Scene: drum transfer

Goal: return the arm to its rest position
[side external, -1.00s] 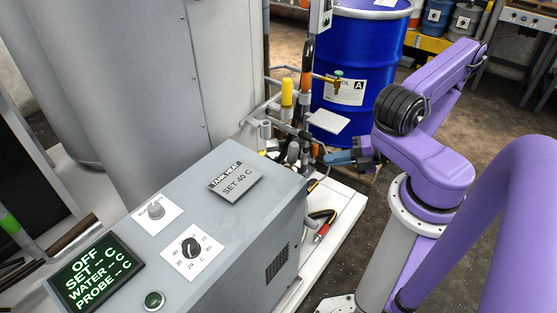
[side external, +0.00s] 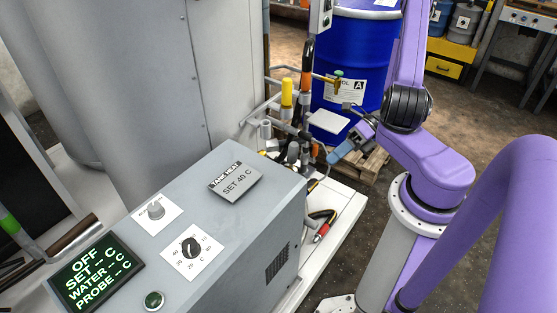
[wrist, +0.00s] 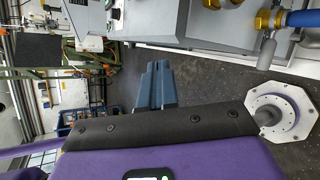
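My gripper (side external: 334,159) is in front of the blue drum, beside the pipework and above the pallet's near edge in the side external view. Its blue fingers point down and left. In the wrist view my gripper (wrist: 159,66) shows its blue-grey fingers side by side, shut, with nothing seen between them. My purple arm rises from its round base, with the upper link now close to upright.
The blue drum (side external: 352,62) stands on a wooden pallet (side external: 373,165). The grey heater box (side external: 240,235) is in the foreground. Dark floor lies open at right (side external: 470,120).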

